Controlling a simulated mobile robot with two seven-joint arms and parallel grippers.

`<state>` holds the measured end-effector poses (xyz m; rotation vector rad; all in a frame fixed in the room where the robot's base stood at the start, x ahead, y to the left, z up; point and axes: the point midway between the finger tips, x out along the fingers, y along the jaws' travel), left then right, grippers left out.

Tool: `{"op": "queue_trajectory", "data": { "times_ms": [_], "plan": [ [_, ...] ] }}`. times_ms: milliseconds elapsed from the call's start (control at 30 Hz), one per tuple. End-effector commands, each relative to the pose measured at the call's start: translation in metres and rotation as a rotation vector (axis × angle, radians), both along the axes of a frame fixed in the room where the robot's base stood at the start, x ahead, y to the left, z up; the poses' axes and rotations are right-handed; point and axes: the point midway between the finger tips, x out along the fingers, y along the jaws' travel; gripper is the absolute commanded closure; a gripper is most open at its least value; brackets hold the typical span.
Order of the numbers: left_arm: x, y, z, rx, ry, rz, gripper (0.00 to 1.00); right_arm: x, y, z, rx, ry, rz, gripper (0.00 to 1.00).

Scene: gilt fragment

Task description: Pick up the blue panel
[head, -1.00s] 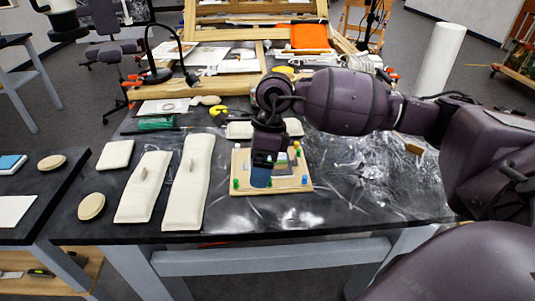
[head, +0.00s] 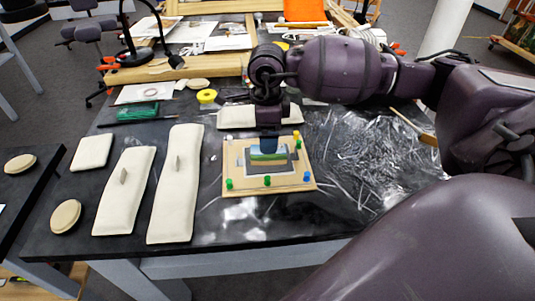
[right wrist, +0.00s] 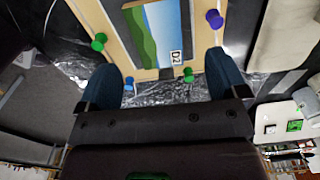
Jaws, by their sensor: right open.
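A small painted panel (head: 268,157) with a blue area and green and brown bands lies in the middle of a light wooden board (head: 235,187) with coloured pins. In the right wrist view the panel (right wrist: 158,35) shows blue and green paint and a "D2" label. My right gripper (head: 269,146) is above the board and hides the panel's far part in the head view. In the right wrist view my right gripper (right wrist: 168,78) is open and empty, its two blue fingertips wide apart near the labelled end of the panel. My left gripper is out of view.
Green pins (head: 229,184) and other coloured pins stand around the panel. Two long cream cushions (head: 178,185) with small upright pieces lie to the left. Another cream cushion (head: 235,117) is behind the board. Crumpled clear film (head: 355,150) covers the table to the right.

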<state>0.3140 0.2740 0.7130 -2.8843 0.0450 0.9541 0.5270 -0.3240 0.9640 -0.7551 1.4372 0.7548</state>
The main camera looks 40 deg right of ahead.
Motion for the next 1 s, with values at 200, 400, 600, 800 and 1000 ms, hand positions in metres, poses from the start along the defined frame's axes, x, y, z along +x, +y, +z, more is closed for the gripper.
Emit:
{"op": "queue_trajectory", "data": {
  "times_ms": [200,400,600,800,1000],
  "plan": [
    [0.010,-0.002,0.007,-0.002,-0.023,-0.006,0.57,-0.001,0.000,-0.013,0.001,0.000,0.001,0.08],
    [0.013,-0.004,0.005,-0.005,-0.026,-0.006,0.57,-0.005,0.000,-0.039,0.001,0.004,0.001,0.08],
    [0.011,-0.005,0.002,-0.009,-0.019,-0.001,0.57,-0.004,0.000,-0.058,0.002,0.001,0.001,0.08],
    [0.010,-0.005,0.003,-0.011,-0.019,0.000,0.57,-0.004,0.000,-0.057,0.002,-0.001,0.001,0.08],
    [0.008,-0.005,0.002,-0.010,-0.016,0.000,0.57,-0.004,0.000,-0.057,0.001,-0.001,0.001,0.39]
  ]
}}
